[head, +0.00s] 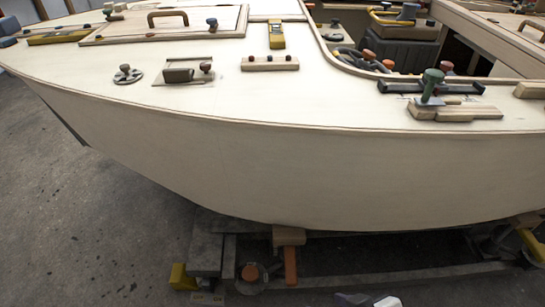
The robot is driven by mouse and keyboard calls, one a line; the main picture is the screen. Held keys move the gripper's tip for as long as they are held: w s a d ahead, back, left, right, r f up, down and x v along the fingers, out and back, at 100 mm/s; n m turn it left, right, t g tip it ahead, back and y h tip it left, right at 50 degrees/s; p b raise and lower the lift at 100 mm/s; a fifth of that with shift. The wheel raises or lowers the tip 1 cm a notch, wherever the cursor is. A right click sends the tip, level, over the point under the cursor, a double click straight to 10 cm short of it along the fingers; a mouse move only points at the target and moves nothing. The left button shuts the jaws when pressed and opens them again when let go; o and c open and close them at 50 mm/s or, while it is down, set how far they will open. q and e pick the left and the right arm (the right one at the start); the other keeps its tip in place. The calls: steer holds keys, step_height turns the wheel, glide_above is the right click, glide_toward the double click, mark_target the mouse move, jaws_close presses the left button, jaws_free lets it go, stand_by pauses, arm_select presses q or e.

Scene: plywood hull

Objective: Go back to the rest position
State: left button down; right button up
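Nothing is seen being held.
Deck fittings include a green-knobbed tool (432,82), a wooden strip with dark knobs (270,63), a yellow tool (276,36) and a handled hatch (170,24). Blocks and a cradle (207,252) stand under the hull. Grey floor (80,220) at left is clear.

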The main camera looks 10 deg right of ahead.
arm_select(q)
steer(key=w+d+f+t+h+b, duration=0.1)
steer(key=d+f+b, duration=0.2)
steer(key=f, duration=0.1)
arm_select(e)
steer(key=w+a+f+t+y, duration=0.1)
steer(key=a+f, duration=0.2)
steer(key=f, duration=0.1)
arm_select(q)
steer(key=s+a+r+t+y+p, duration=0.1)
steer(key=a+r+p, duration=0.3)
steer(key=r+p, duration=1)
steer(key=p, duration=0.9)
steer(key=shift+s+n, duration=0.25)
steer(key=shift+n, duration=0.05)
arm_select(e)
steer(key=s+d+r+t+h, duration=0.1)
steer(key=d+r, duration=0.3)
steer(key=r, duration=1)
steer(key=shift+s+d+m, duration=0.15)
steer(key=shift+s+m, duration=0.1)
steer(key=shift+m, duration=0.15)
arm_select(q)
steer(key=shift+a+f, duration=0.1)
arm_select(e)
steer(key=shift+f, duration=0.1)
steer(key=shift+c, duration=0.4)
steer(key=c, duration=1.1)
jaws_close()
